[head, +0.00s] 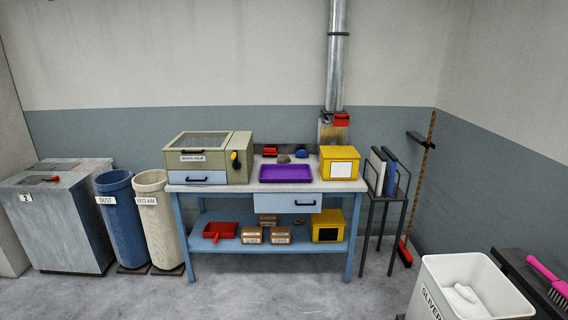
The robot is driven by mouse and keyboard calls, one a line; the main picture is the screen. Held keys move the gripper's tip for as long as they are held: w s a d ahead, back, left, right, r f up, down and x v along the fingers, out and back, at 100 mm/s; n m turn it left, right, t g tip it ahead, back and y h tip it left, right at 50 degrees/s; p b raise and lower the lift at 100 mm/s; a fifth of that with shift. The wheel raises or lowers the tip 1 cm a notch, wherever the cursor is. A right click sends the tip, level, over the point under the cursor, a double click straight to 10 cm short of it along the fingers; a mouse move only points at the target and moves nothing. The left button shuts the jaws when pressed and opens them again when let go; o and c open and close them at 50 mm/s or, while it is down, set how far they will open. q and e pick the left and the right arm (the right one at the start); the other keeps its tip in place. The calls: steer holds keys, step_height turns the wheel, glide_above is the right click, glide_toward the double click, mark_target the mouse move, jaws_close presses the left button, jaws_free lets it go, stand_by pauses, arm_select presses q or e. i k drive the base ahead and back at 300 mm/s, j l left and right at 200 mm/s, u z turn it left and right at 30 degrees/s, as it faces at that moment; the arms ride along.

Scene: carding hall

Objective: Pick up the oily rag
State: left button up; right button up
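I cannot tell for sure which thing is the oily rag. A small brownish-grey lump (283,158) sits on the blue workbench (350,186), just behind a purple tray (286,174), and looks like a crumpled cloth. Its lower edge is close to the tray's back rim. A small blue item (301,154) lies to its right and red items (269,152) to its left. Neither of my grippers shows in the head view.
A waste-opener box (208,158) stands left on the bench, a yellow box (339,162) right. Below are a red dustpan (220,231) and cartons. Blue (122,220) and cream (158,220) bins stand left; a black stand (384,205) and white sliver bin (470,290) right. Floor in front is clear.

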mark_target(282, 159)
steer(key=i, duration=2.35)
steer(key=i+j+z, duration=0.15)
steer(key=i+z, duration=0.3)
steer(key=i, duration=0.2)
steer(key=i+j+z, duration=0.45)
steer(key=i, duration=0.2)
steer(key=i+j+z, duration=0.45)
steer(key=i+j, duration=0.05)
steer(key=i, duration=0.05)
